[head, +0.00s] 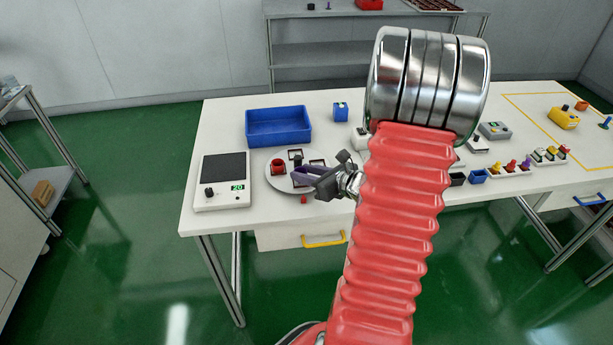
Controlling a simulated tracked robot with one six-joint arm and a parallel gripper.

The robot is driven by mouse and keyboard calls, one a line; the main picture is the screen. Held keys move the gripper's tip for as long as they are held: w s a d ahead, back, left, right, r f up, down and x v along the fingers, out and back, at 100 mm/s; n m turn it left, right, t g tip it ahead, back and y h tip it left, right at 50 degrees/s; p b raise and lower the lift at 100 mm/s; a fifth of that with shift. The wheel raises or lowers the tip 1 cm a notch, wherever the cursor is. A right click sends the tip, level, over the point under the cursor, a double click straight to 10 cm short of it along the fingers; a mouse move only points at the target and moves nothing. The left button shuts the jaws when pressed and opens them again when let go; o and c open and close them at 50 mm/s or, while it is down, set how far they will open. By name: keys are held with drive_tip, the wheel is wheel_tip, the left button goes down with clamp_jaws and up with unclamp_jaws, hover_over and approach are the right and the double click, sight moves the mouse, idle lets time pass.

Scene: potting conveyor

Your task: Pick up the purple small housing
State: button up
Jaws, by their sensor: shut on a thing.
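My gripper (322,178) reaches in from the right over the round grey plate on the left half of the white table. Its dark jaws are shut on the purple small housing (304,175), which shows as a purple shape at the jaw tips. Part of the housing is hidden by the jaws. I cannot tell whether it touches the plate or is held just above it.
The round plate (276,183) also bears a red housing (277,169) and dark square pieces. A scale (222,200) stands left of it, a blue bin (278,138) behind it. A blue block (341,112) stands at the back. Several coloured parts lie to the right.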

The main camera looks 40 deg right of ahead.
wheel_tip(320, 180, up, 9)
drive_tip(key=shift+f, duration=0.2)
idle(0.7)
drive_tip(key=w+a+f+n+y, duration=0.1)
drive_tip(key=w+a, duration=0.2)
drive_tip(key=a, duration=0.7)
drive_tip(key=w+a+f+n+y, duration=0.1)
drive_tip(key=w+a, duration=0.3)
drive_tip(key=a, duration=0.7)
drive_tip(key=w+a+f+y, duration=0.1)
drive_tip(key=w+a, duration=0.3)
drive_tip(key=a, duration=0.6)
drive_tip(key=shift+w+a+f+n+g, duration=0.15)
drive_tip(key=shift+a+f+n+g, duration=0.1)
drive_tip(key=shift+f+n+g, duration=0.15)
